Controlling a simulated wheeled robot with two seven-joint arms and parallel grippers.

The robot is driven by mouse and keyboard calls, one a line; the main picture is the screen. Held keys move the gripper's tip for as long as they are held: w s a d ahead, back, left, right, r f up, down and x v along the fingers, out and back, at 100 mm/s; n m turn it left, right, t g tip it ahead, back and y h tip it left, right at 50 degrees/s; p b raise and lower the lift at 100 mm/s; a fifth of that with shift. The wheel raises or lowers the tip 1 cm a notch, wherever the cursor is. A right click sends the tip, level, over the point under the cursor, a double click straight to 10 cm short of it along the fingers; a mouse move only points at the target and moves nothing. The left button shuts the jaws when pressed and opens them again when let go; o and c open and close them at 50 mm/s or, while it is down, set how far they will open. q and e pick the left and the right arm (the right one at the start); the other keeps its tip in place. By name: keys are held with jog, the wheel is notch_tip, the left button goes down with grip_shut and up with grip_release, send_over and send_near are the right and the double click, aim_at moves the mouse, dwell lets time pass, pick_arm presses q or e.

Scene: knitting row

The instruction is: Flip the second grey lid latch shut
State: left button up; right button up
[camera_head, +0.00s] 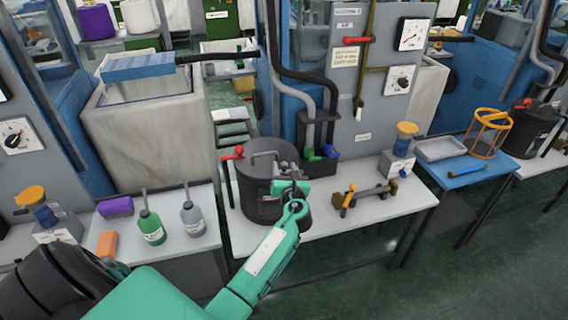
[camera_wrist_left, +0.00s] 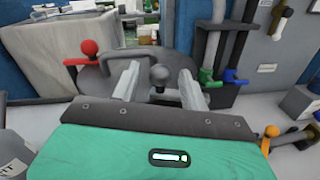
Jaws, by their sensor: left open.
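A dark round pot (camera_head: 256,195) with a flat dark lid stands on the white table, with a bent grey handle (camera_head: 268,155) on top. The lid also shows in the left wrist view (camera_wrist_left: 118,66). A red-knobbed latch (camera_wrist_left: 88,47) is at the lid's left side. A dark grey ball knob (camera_wrist_left: 159,75), seemingly a grey lid latch, shows between the fingertips. My left gripper (camera_head: 287,176) is over the pot's right edge. In the left wrist view its fingers (camera_wrist_left: 160,80) are open on either side of the knob; contact cannot be told. My right gripper is not in view.
Behind the pot, hoses run down to a black holder (camera_head: 320,160) with green and blue ends. A brass-coloured fitting (camera_head: 365,196) lies right of the pot. Two bottles (camera_head: 150,226) stand on the left table. The white table's front right (camera_head: 335,230) is clear.

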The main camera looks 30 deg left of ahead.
aim_at(283, 167)
pick_arm(q)
jog(key=shift+x, duration=1.1)
